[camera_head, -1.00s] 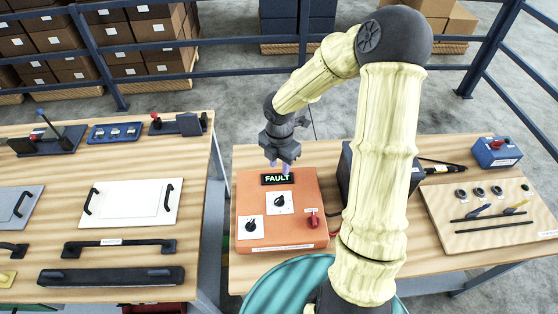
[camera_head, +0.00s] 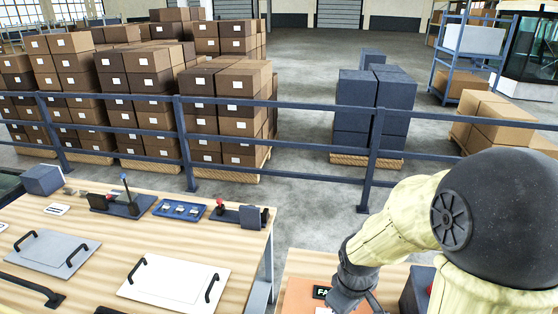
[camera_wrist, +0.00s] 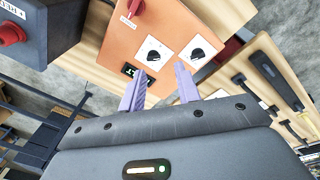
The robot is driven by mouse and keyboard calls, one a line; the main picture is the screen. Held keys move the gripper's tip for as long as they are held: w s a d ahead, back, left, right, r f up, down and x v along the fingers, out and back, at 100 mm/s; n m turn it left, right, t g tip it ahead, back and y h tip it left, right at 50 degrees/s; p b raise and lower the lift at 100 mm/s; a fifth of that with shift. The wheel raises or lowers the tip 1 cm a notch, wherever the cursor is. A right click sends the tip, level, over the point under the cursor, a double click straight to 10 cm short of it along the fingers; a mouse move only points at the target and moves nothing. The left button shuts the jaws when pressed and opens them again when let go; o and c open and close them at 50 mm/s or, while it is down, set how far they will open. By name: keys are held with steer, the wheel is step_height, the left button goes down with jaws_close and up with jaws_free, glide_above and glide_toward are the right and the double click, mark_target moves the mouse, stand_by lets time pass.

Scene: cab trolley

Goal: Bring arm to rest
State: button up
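My arm rises at the right of the head view and bends down toward the orange control box (camera_head: 300,297), of which only the back part shows there. My gripper's fingertips are out of the head view. In the wrist view my gripper (camera_wrist: 159,78) has its two lilac fingers apart with nothing between them. Beyond the fingers the orange box (camera_wrist: 115,40) shows two black knobs on white plates (camera_wrist: 155,54) (camera_wrist: 196,52), a red switch and a small display with green characters. The fingers appear apart from the knobs, though the exact gap is hard to judge.
A table at the left (camera_head: 112,225) holds panels with handles and several levers. A blue-grey railing (camera_head: 280,168) crosses behind the tables, with stacked cartons (camera_head: 225,115) beyond it. A dark box with a red button (camera_wrist: 38,40) stands near the orange box.

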steer(key=s+m, duration=0.1)
steer(key=m, duration=0.1)
steer(key=s+m+b, duration=0.1)
steer(key=m, duration=0.2)
steer(key=s+m+t, duration=0.1)
steer(key=m, duration=0.1)
steer(key=shift+s+r, duration=0.25)
steer(key=shift+r, duration=0.1)
stand_by(1.9)
